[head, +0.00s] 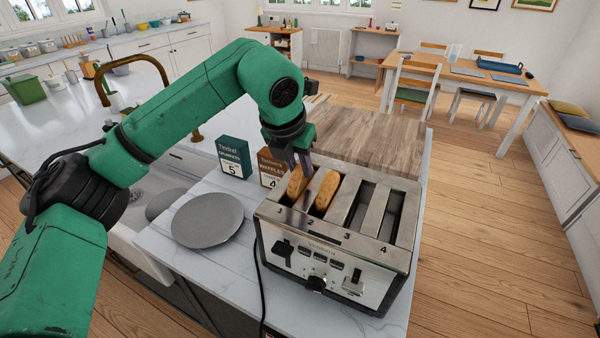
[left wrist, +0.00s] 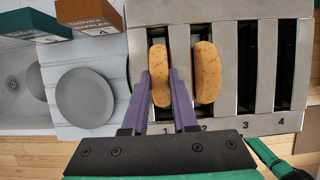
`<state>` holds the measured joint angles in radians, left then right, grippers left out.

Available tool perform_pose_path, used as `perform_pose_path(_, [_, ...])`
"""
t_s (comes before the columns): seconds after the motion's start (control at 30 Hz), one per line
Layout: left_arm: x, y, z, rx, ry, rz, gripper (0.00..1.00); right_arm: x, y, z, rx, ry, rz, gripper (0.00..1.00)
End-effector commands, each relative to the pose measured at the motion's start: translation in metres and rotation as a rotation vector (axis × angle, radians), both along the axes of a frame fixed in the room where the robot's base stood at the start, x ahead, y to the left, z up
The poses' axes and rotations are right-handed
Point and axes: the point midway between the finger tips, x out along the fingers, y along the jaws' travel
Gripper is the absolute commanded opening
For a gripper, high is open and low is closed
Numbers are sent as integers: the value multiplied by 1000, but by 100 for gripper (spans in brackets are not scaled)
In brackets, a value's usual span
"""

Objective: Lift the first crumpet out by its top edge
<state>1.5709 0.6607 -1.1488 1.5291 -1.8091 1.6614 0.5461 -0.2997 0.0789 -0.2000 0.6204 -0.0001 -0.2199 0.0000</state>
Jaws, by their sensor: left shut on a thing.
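The first crumpet (head: 296,187) stands on edge in slot 1 of the four-slot steel toaster (head: 340,243), its golden top showing above the slot. In the left wrist view, the first crumpet (left wrist: 160,62) lies between the two purple fingers of my left gripper (left wrist: 161,76), which is shut on its top part. In the head view my left gripper (head: 303,167) reaches down from above and hides part of it. A second crumpet (head: 326,191) stands in slot 2, close beside the first; it also shows in the left wrist view (left wrist: 207,73). My right gripper is not in view.
A grey plate (head: 207,220) lies on the counter left of the toaster. A green box (head: 233,158) and a brown box (head: 270,168) stand behind. Slots 3 and 4 look empty. A black cord runs down the toaster's left side. A wooden board (head: 372,138) lies behind the toaster.

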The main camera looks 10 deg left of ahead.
Motion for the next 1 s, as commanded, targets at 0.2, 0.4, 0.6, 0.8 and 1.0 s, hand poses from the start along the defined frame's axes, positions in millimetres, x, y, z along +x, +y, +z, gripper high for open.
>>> perform_pose_path(0.2, [0, -1, 29, -2, -5, -1, 0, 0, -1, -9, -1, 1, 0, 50])
perform_pose_path(0.4, [0, -1, 93, -3, -6, 1, 0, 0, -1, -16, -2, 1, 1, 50])
perform_pose_path(0.6, [-1, -1, 166, -2, -4, 1, 0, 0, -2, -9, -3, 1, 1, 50])
perform_pose_path(0.8, [0, 0, 199, 0, -1, 0, 0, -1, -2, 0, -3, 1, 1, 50])
perform_pose_path(1.0, [0, 0, 220, 0, 0, -1, 0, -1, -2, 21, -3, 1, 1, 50])
